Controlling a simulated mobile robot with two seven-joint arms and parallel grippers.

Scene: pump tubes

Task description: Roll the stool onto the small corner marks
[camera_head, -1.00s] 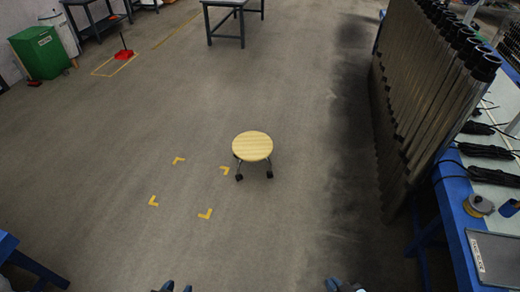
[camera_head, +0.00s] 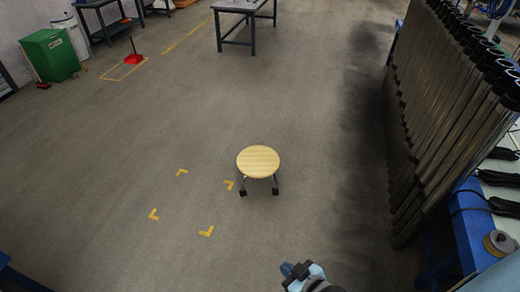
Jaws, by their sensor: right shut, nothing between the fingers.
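The stool (camera_head: 258,161) has a round, light wooden seat and short legs on dark casters. It stands upright on the floor in the middle of the head view. The small yellow corner marks (camera_head: 207,231) lie on the floor to the left of the stool and outline a square. The stool is just right of the upper right mark (camera_head: 229,184), outside the square. My right gripper (camera_head: 290,270) is at the bottom edge, shut and empty, nearer to me than the stool and apart from it. My left gripper is not in view.
Upright dark tubes (camera_head: 440,120) and a blue bench (camera_head: 468,235) line the right side. A dark table (camera_head: 247,42) stands at the back. A green bin (camera_head: 50,55) and a red dustpan (camera_head: 133,59) are at the far left. The floor around the marks is clear.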

